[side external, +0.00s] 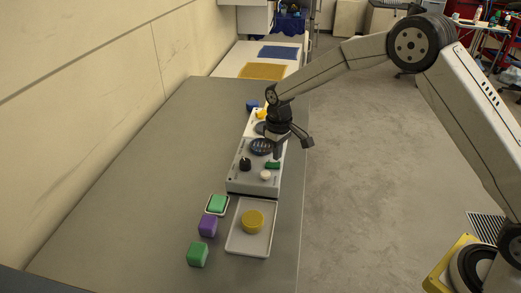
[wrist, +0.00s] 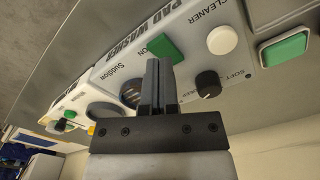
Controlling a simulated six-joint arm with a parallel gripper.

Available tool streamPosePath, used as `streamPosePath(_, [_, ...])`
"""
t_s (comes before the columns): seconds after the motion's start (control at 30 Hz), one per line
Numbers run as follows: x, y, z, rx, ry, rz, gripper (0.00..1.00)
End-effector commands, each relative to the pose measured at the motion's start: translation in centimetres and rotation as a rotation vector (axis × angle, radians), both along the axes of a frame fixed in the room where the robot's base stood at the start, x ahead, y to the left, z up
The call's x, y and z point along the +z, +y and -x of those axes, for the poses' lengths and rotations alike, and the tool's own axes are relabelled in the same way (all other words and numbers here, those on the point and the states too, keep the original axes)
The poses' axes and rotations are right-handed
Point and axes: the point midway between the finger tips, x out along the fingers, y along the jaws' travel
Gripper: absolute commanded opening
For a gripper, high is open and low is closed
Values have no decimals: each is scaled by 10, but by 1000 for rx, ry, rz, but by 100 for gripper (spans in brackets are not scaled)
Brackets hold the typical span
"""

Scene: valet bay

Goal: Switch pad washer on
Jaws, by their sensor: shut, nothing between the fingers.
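The pad washer is a light grey panel (side external: 240,184) on the bench in the side external view. It carries a green rocker-like switch (side external: 273,165), a black knob (side external: 245,164) and a white button (side external: 265,175). In the wrist view the green switch (wrist: 166,48) lies just beyond my fingertips, with the white button (wrist: 222,40) and black knob (wrist: 208,84) to its right. "PAD WASHER" is printed along the panel's edge. My gripper (side external: 278,157) is shut and empty, pointing down close above the green switch. I cannot tell whether the fingertips (wrist: 158,62) touch it; they hide part of the panel.
A grey tray (side external: 238,246) holding a yellow round pad (side external: 253,222) sits in front of the panel. A purple block (side external: 207,226) and a green block (side external: 197,254) lie left of it, near a white-rimmed green piece (side external: 217,204). The bench's left side is clear.

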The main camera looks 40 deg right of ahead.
Motion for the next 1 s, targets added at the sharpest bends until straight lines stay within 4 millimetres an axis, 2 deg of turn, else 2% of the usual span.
streamPosePath(1.0, [-11, 0, 0, 0, 1, 0, 0])
